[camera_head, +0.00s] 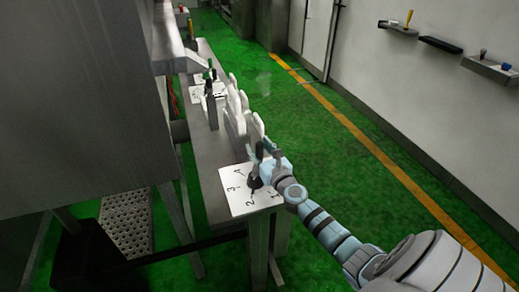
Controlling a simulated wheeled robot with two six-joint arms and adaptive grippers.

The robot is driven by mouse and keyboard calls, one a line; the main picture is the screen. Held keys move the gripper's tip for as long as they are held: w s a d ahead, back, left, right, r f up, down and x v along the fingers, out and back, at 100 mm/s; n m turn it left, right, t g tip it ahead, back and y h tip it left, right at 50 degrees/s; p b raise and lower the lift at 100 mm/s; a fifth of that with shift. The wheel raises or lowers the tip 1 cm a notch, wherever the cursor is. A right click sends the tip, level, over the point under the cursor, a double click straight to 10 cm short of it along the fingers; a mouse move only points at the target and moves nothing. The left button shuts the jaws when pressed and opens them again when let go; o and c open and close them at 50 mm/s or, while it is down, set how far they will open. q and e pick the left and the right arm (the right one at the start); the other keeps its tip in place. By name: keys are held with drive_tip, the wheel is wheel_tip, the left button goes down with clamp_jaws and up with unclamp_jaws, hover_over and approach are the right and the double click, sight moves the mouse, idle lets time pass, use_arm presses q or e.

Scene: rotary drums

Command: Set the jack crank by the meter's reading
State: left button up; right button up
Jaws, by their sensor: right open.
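My right gripper (267,160) is at the near end of a narrow grey bench, open around or beside a dark upright handle (257,165); I cannot tell whether it touches it. The handle rises from a dark base on a white card (234,191) marked with numbers, of which 2, 3 and 4 seem to show. A second dark handle (211,105) stands farther along the bench by another white card (200,93). Which of these is the jack crank is not clear, and no meter face can be read. My left gripper is not in view.
Pale upright plates (237,112) line the bench's right edge beside my gripper. A large grey housing (75,90) fills the left, with a perforated step (128,222) below. Wall shelves (440,44) are at upper right. The green floor right of the bench is clear.

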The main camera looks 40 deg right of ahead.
clamp_jaws()
drive_tip(key=shift+s+d+m+h, duration=0.15)
drive_tip(key=shift+m+h, duration=0.15)
drive_tip(key=shift+h, duration=0.2)
